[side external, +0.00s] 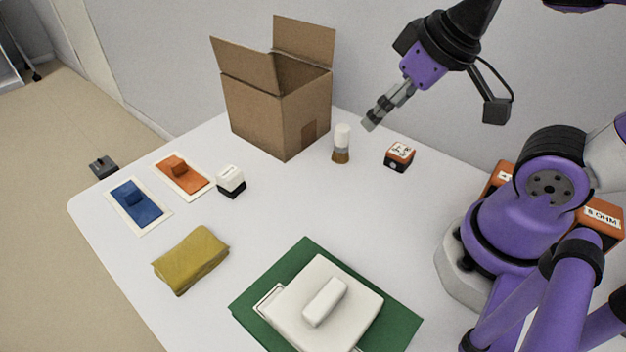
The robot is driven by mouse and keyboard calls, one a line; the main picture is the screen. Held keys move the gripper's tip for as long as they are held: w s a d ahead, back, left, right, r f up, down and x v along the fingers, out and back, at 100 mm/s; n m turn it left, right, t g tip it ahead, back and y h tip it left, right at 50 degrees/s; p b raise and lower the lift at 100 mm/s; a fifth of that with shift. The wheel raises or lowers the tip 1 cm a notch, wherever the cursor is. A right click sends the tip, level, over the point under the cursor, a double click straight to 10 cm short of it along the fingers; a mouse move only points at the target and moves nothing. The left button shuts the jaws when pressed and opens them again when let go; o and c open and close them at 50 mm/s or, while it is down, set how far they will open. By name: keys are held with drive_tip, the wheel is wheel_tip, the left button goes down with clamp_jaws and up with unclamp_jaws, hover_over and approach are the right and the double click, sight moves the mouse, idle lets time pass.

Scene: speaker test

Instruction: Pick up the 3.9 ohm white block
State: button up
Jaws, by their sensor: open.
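A small block (231,176) with a white upper part and a black lower part stands left of centre on the table; the marking on its top is too small to read. A small orange and black block (399,156) with a white label stands right of centre; its label is not legible either. I cannot tell from lettering which one is 3.9 ohm. My gripper (370,122) is open and empty, above the table's back, between the white-and-brown bottle and the orange block in the picture.
An open cardboard box (265,108) stands at the back, beside a white-and-brown bottle (341,144). Blue (137,202) and orange (180,175) pads lie left, a mustard cloth (190,260) front left, a green mat (398,325) in front. Orange boxes (602,217) stand right. The table's middle is clear.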

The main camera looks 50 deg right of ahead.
idle(0.8)
drive_tip(key=n+g, duration=0.1)
approach(230, 173)
drive_tip(key=x, duration=0.5)
drive_tip(key=shift+s+d+f, duration=0.1)
drive_tip(key=shift+d+f, duration=0.1)
drive_tip(key=shift+f, duration=0.15)
drive_tip(key=shift+y, duration=0.3)
drive_tip(key=x, duration=0.5)
drive_tip(key=shift+w+f, duration=0.25)
drive_tip(key=shift+w, duration=0.1)
drive_tip(key=c, duration=1.3)
